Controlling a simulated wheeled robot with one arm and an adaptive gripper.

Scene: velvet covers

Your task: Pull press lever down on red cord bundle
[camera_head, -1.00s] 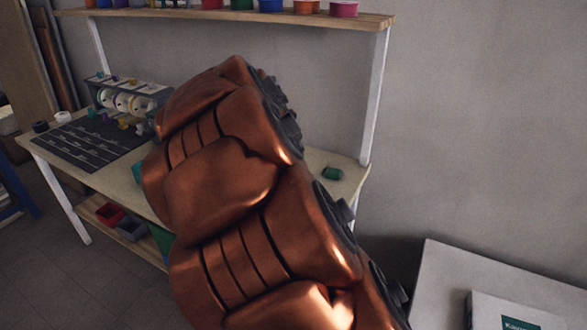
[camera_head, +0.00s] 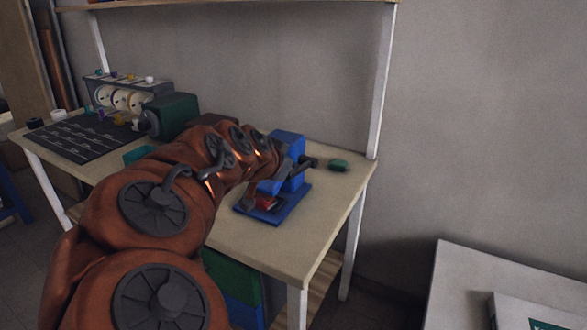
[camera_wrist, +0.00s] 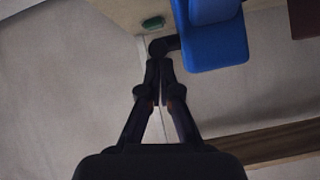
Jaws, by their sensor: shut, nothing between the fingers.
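The blue press (camera_head: 290,160) stands on its blue base plate (camera_head: 287,213) at the right end of the workbench. The red cord bundle (camera_head: 266,202) lies low at the press, partly hidden. A dark lever end (camera_wrist: 160,46) juts from the side of the blue press body (camera_wrist: 213,35) in the wrist view. My gripper (camera_wrist: 160,65) is shut and empty, its fingertips right at the lever end; whether they touch it I cannot tell. In the head view my arm hides part of the press, and gripper and lever are hard to separate there.
A small green object (camera_head: 338,165) lies on the workbench (camera_head: 270,245) right of the press. A spool rack (camera_head: 125,95) and a dark mat (camera_head: 80,137) are at the left. A white table (camera_head: 480,275) stands at the lower right.

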